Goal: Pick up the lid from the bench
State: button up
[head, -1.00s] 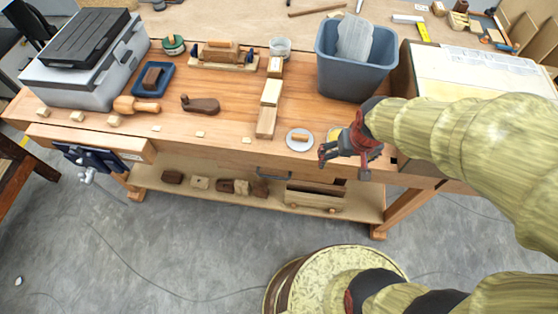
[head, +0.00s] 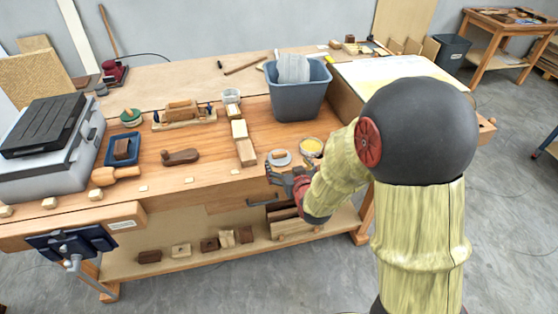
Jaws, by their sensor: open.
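The lid, a flat grey disc (head: 279,158) with a small wooden grip on top, lies on the workbench (head: 210,178) near its front edge. A round tin with yellow contents (head: 311,147) stands open to the right of it. My gripper (head: 283,174) is open, with dark fingers and red parts, at the bench's front edge just in front of the lid. It appears empty. The fingers come close to the disc's near rim in the picture; I cannot tell whether they touch it. My arm covers part of the bench to the right.
A blue-grey bin (head: 297,98) stands behind the lid. Wooden blocks (head: 245,152) lie in a row to its left, with a dark wooden plane (head: 180,156) farther left. A light-topped box (head: 385,72) is at the right.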

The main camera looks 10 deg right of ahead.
aim_at(280, 154)
jog(key=x, duration=0.2)
jog(key=b+x, duration=0.1)
jog(key=x, duration=0.2)
jog(key=b+x, duration=0.1)
jog(key=x, duration=0.1)
jog(key=shift+w+a+r, duration=0.15)
jog(key=shift+w+a, duration=0.15)
jog(key=shift+w, duration=0.1)
jog(key=c, duration=0.3)
jog(key=c, duration=1.1)
